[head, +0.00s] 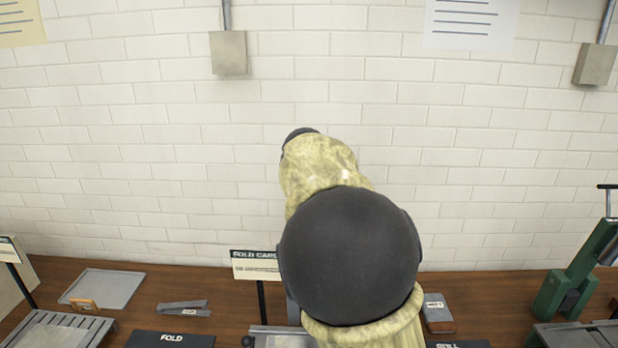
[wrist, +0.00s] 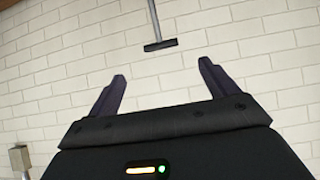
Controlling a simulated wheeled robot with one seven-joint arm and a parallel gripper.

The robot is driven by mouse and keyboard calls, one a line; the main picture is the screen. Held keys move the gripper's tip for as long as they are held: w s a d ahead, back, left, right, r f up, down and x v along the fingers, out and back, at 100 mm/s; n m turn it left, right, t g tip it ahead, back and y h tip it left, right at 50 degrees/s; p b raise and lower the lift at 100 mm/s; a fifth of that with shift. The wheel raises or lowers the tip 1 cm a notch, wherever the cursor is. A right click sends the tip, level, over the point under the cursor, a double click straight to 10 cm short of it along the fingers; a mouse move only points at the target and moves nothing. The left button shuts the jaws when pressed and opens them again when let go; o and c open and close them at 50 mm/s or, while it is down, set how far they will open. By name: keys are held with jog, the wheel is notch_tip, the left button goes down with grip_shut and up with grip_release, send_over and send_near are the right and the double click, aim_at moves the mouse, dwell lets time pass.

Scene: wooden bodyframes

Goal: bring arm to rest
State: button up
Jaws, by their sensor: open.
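My gripper (wrist: 160,88) shows in the wrist view with its two dark fingers spread wide apart and nothing between them. In the head view my arm, with a black joint and pale yellowish covering, rises in the middle above the table and in front of the wall. My gripper's fingers are hidden behind the arm in that view.
A wooden table (head: 226,289) runs along the wall. It bears a grey tray (head: 104,288), a FOLD plate (head: 170,339), a sign (head: 256,265), a small dark box (head: 437,312) and a green press (head: 572,280). Wall boxes hang above; a dark fixture (wrist: 160,44) shows in the wrist view.

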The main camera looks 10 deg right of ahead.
jog(key=s+d+f+g+y, duration=0.1)
jog(key=s+d+f+g, duration=0.25)
jog(key=s+f, duration=0.8)
jog(key=s+f+n+g, duration=0.1)
jog(key=s+f+g, duration=0.1)
jog(key=s+f, duration=0.4)
jog(key=s+f+n+g+y, duration=0.1)
jog(key=s+f, duration=0.5)
jog(key=s, duration=0.8)
jog(key=shift+s+a+f+g, duration=0.2)
jog(key=shift+f+g, duration=0.2)
jog(key=shift+g, duration=0.15)
